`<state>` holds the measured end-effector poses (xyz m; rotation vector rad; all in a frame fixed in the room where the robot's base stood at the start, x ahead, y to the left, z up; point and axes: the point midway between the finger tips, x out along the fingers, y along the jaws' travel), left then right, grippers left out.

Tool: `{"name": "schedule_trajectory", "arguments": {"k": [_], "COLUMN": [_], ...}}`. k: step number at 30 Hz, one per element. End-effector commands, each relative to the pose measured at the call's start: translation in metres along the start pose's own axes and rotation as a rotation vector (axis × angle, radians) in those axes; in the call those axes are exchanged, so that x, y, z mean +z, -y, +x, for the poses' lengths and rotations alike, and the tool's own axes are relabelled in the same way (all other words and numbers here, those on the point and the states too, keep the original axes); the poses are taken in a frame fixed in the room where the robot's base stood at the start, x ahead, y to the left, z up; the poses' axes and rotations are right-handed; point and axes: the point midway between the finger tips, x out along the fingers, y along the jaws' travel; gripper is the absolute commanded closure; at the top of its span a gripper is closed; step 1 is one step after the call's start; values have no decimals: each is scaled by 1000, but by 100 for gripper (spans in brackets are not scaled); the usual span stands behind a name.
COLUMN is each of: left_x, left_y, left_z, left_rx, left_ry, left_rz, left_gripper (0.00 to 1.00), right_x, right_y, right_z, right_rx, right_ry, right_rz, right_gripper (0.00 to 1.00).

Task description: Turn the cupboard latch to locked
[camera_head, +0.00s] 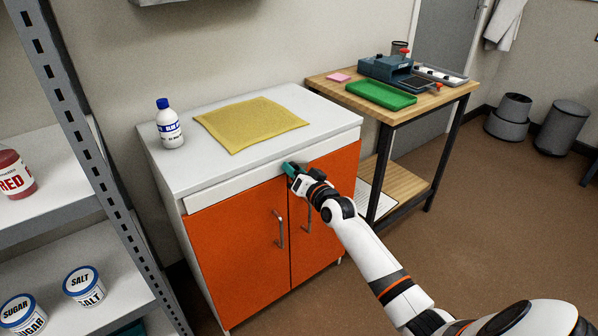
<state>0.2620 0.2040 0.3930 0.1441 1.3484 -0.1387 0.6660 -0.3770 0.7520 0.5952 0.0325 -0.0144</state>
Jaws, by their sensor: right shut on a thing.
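The cupboard (235,245) has two orange doors and a white top. Each door has a metal bar handle, and both doors look closed. My right gripper (292,170) is at the upper middle of the cupboard front, near the line where the doors meet. It is shut on a small teal part, which I take to be the latch (288,168). Most of the latch is hidden by the gripper, so I cannot tell which way it is turned. My left gripper is not in view.
A wooden table (425,108) with a green tray (380,95) stands to the right. A grey shelf unit (60,215) with jars stands at left.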

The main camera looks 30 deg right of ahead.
Motion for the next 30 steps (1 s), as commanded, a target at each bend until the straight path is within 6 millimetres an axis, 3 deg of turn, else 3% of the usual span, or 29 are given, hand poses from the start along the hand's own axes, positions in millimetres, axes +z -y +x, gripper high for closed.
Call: {"name": "schedule_trajectory", "arguments": {"k": [6,12,30], "left_x": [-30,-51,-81], "left_y": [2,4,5], "left_z": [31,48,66], "left_rx": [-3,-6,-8], "left_ry": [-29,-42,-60], "left_rz": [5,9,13], "left_gripper": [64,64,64], "right_x": [2,2,1], "right_y": [-1,0,3], "right_z": [0,0,0], "right_rx": [-5,-9,-18], "right_ry": [-19,-36,-82], "right_rz": [207,397,930], "right_gripper": [100,100,100]}}
